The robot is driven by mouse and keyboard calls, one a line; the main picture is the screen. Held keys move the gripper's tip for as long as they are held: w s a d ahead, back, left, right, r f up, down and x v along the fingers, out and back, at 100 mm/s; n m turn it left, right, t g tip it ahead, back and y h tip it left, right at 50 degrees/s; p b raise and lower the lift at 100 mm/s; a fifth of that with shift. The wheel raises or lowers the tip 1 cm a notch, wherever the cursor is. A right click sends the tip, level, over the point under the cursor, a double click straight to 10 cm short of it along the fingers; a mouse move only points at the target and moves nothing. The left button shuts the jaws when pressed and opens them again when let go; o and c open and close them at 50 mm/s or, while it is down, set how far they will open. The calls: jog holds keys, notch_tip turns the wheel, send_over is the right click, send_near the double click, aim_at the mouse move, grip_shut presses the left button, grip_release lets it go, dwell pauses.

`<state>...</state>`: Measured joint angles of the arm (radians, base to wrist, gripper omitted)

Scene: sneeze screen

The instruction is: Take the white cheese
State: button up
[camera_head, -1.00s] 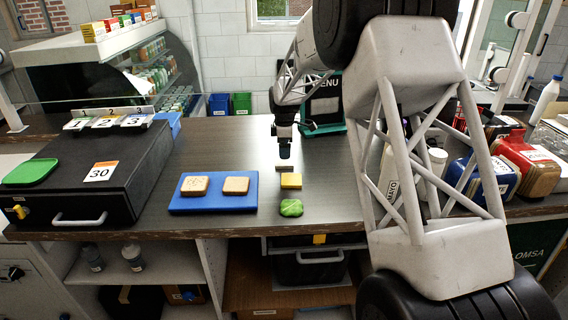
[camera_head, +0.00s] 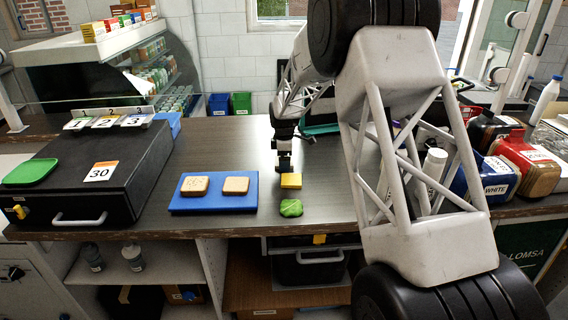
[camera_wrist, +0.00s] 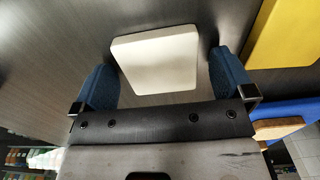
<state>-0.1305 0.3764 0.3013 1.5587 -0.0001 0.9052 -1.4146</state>
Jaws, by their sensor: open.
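The white cheese (camera_wrist: 157,60) is a flat pale square lying on the dark counter in the wrist view. My gripper (camera_wrist: 160,85) is open, with one blue finger on each side of the cheese. A gap shows at the left finger, and the right finger looks very close to the cheese; I cannot tell whether it touches. In the head view my gripper (camera_head: 284,170) points down at the counter just behind the yellow cheese (camera_head: 291,181), and it hides the white cheese there.
The yellow cheese also shows at upper right in the wrist view (camera_wrist: 285,35). Green lettuce (camera_head: 291,208) lies in front of it. A blue board (camera_head: 214,205) with two bread slices (camera_head: 195,186) is to the left. Bottles and containers (camera_head: 497,175) stand at the right.

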jog(key=shift+c, duration=0.5)
jog(key=c, duration=0.8)
jog(key=shift+c, duration=0.2)
jog(key=shift+r, duration=0.15)
jog(key=shift+r, duration=1.5)
jog(key=shift+s+r, duration=0.2)
jog(key=shift+s, duration=0.1)
jog(key=s, duration=0.5)
jog(key=s+d+r, duration=0.1)
jog(key=s, duration=0.4)
jog(key=s+d, duration=0.1)
jog(key=s, duration=0.4)
jog(key=shift+s+r, duration=0.15)
